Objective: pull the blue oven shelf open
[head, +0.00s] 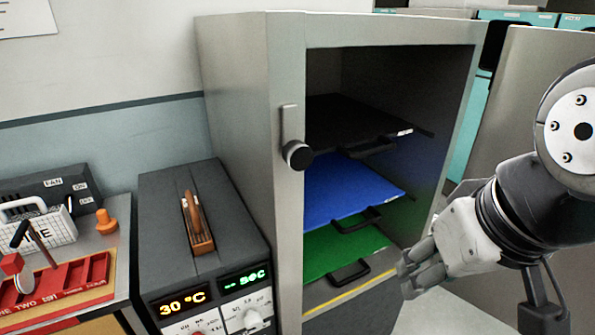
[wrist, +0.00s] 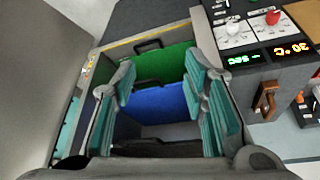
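The blue oven shelf (head: 345,186) is the middle of three shelves inside the open-fronted grey oven (head: 282,85). Its dark handle (head: 358,221) sticks out at its front edge. The wrist view, which is upside down, shows the blue shelf (wrist: 163,101) between my finger pads, with part of its handle hard to make out. My gripper (head: 408,272) is in front of the oven, to the right of the blue shelf's handle and lower in the picture, apart from it. Its teal-padded fingers (wrist: 162,72) are spread and hold nothing.
A black shelf (head: 345,122) is above the blue one and a green shelf (head: 335,249) below, each with a handle. A dark knob (head: 297,154) sits on the oven's left front post. A grey instrument box (head: 160,225) stands left, beside a cluttered bench with a red tray (head: 60,285).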

